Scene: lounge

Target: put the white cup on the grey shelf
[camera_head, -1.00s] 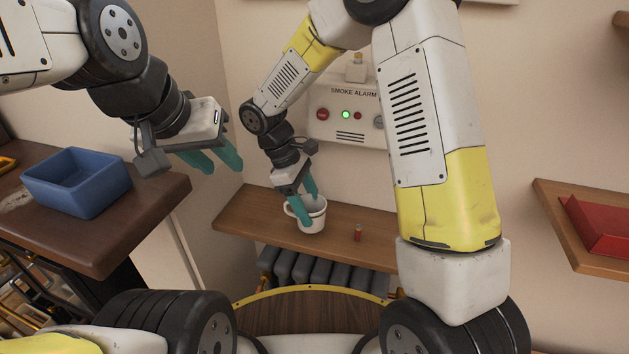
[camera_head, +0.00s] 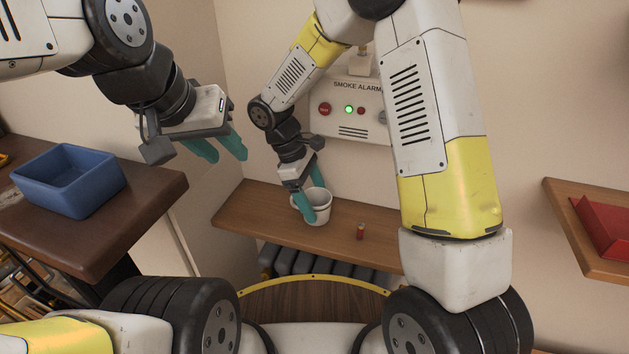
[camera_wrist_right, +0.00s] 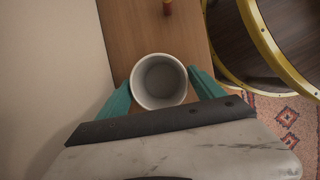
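The white cup (camera_head: 318,207) stands upright on a brown wooden wall shelf (camera_head: 258,205) below the smoke alarm. My right gripper (camera_head: 313,192) is at the cup, with its teal fingers pointing down. In the right wrist view the fingers of the right gripper (camera_wrist_right: 160,98) are spread on either side of the cup (camera_wrist_right: 158,81). Whether they touch its sides I cannot tell. My left gripper (camera_head: 222,148) is open and empty, in the air right of the blue bin. I cannot make out a grey shelf in these views.
A small red cylinder (camera_head: 360,231) stands on the shelf right of the cup. A blue bin (camera_head: 68,182) sits on a dark brown table (camera_head: 150,190) at left. A red tray (camera_head: 606,225) lies on another wooden shelf (camera_head: 562,215) at right. A grey radiator (camera_head: 318,262) is under the middle shelf.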

